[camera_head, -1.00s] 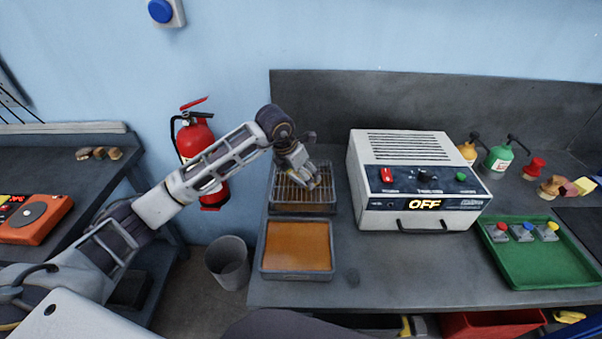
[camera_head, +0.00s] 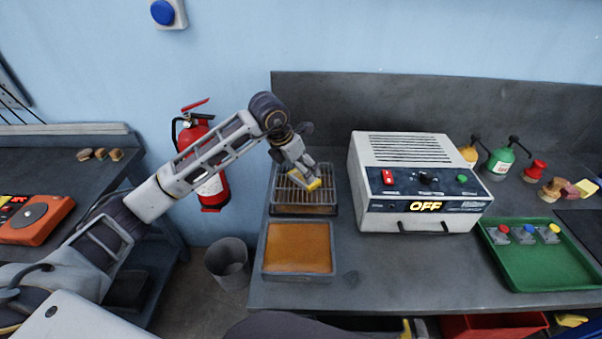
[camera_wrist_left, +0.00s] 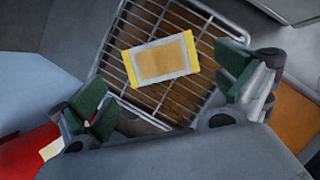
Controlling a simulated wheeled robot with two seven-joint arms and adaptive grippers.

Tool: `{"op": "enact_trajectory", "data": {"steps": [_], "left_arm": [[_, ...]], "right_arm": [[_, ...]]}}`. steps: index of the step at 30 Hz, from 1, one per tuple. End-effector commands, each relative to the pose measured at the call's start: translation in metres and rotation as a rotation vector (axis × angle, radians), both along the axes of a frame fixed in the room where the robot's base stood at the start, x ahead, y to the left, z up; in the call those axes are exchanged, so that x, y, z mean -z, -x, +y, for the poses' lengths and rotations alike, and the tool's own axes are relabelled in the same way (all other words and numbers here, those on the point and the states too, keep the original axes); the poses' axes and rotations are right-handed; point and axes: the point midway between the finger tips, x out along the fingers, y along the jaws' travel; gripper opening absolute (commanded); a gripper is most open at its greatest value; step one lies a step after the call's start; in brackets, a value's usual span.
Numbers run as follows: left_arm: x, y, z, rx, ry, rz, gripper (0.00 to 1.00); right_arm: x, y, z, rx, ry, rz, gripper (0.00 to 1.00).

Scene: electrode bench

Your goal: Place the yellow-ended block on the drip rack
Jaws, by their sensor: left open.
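The yellow-ended block (camera_wrist_left: 160,60) has a tan middle in a pale frame and yellow ends. In the wrist view it lies on the wire grid of the drip rack (camera_wrist_left: 140,15), a little askew to the wires. In the head view the drip rack (camera_head: 284,193) stands at the bench's left end, and a yellow end of the block (camera_head: 314,185) shows below my left gripper (camera_head: 304,176). That gripper's green-padded fingers (camera_wrist_left: 165,84) are spread wide with the block between and beyond them, apart from both pads. My right gripper is out of view.
An orange-filled tray (camera_head: 298,248) sits in front of the rack. A white box unit reading OFF (camera_head: 412,180) stands close to its right. A green tray (camera_head: 550,265) with several small pieces is farther right. A fire extinguisher (camera_head: 205,160) and a bin (camera_head: 228,264) are left of the bench.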

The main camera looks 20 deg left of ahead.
Motion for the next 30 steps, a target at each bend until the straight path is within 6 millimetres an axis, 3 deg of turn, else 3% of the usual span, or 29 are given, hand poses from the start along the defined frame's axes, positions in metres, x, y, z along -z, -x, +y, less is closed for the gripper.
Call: {"op": "enact_trajectory", "data": {"steps": [6,15,30], "left_arm": [[-0.031,0.011,0.007,0.000,0.000,-0.002,1.00],[-0.065,0.023,0.013,0.000,0.000,-0.001,1.00],[-0.073,0.027,0.015,0.000,0.000,0.001,1.00]], "right_arm": [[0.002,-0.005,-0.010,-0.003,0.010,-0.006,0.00],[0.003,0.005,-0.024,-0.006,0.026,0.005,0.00],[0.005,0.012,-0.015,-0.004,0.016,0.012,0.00]]}}
